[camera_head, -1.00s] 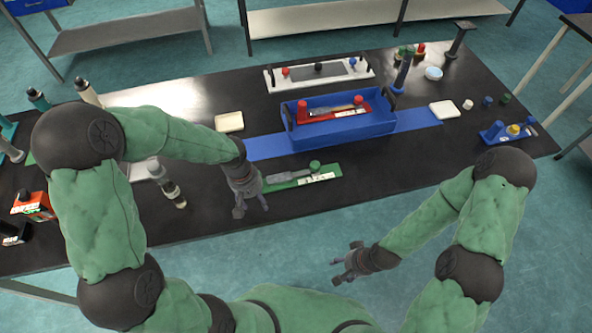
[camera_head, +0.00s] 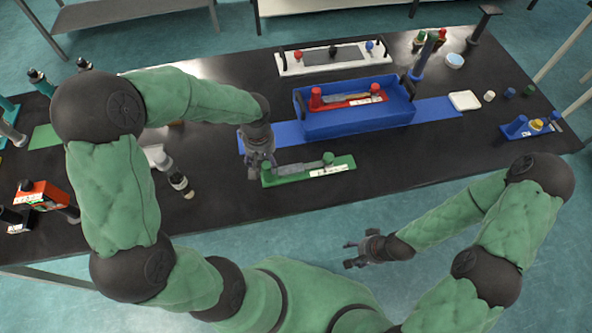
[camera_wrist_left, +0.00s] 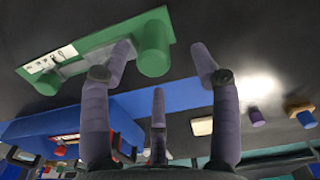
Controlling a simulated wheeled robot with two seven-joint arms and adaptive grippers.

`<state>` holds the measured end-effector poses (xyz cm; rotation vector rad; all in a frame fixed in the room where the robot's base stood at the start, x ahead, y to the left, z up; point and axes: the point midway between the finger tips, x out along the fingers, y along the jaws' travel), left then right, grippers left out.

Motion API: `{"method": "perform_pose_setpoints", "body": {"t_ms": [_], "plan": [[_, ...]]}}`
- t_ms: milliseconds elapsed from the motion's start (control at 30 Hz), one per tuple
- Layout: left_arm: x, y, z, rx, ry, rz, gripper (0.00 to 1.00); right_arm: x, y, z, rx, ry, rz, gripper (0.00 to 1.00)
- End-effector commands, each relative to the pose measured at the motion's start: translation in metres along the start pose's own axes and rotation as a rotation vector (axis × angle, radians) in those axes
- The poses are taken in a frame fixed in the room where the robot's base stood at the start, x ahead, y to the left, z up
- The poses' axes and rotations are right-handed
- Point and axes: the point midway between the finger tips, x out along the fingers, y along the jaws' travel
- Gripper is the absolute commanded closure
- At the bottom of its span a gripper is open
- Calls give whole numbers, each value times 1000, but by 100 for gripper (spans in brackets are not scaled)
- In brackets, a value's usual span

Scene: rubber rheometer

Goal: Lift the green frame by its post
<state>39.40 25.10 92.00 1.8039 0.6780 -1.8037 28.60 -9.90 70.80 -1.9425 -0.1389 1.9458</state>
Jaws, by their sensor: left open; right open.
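The green frame (camera_head: 305,172) lies flat on the black table, near its front edge. It bears a grey strip and a white label. A green post (camera_head: 328,158) stands at its right end; the post at its left end is mostly hidden by my left gripper (camera_head: 259,168) in the head view. In the left wrist view, the near post (camera_wrist_left: 153,52) shows between the open fingers of my left gripper (camera_wrist_left: 158,72), with no clear contact. My right gripper (camera_head: 348,254) is open and empty, off the table's front edge.
A blue bin (camera_head: 355,122) holding a red frame (camera_head: 345,102) stands behind the green frame, on a blue strip (camera_head: 440,109). A white frame (camera_head: 332,58) lies further back. Table right of the green frame is clear.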

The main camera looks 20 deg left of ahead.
Motion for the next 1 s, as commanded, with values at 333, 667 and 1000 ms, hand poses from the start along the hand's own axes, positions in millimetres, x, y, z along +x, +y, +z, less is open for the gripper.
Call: {"method": "perform_pose_setpoints", "body": {"t_ms": [333,667,1000], "plan": [[31,3,0,1,-1,0,38,10,3,-1,0,1,0,42],[70,8,1,0,-1,0,38,22,8,-1,0,1,0,42],[70,8,0,0,0,1,72,22,8,-1,0,1,0,42]]}}
